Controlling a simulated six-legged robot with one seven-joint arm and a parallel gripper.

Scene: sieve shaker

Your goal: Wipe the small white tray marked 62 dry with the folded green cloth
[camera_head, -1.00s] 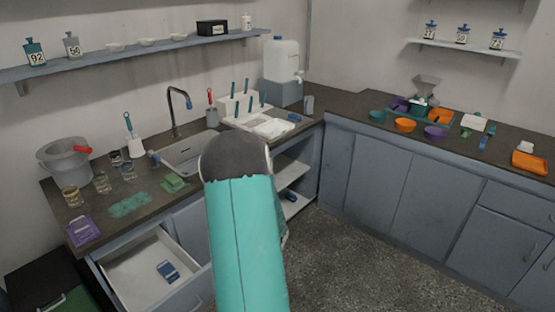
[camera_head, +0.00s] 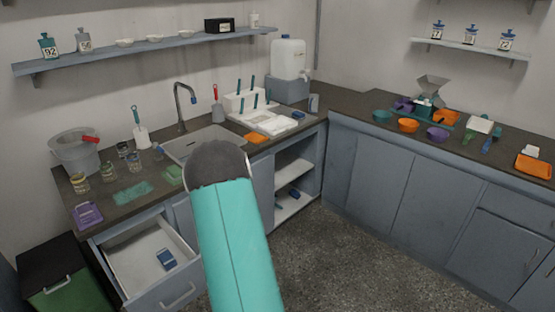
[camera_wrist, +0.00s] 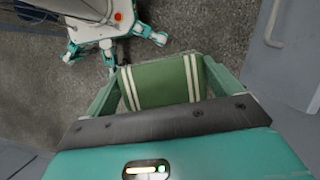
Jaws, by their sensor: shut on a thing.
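My gripper (camera_wrist: 162,88) is shut on a folded green cloth (camera_wrist: 160,84) with pale stripes near both ends. The cloth spans the space between the two fingers, above the grey floor in the wrist view. My gripper is hidden in the head view, where my teal arm rises in front of the sink counter. White trays (camera_head: 276,126) lie on the counter right of the sink. No mark 62 can be read, so I cannot tell which tray is the small one.
A sink (camera_head: 198,145) with a tap is set in the left counter. A drawer (camera_head: 137,262) stands open below, with a blue item inside. An orange cloth (camera_head: 255,138) lies beside the sink. A green piece (camera_head: 174,174) lies partly behind my arm. Open floor (camera_head: 350,250) is at right.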

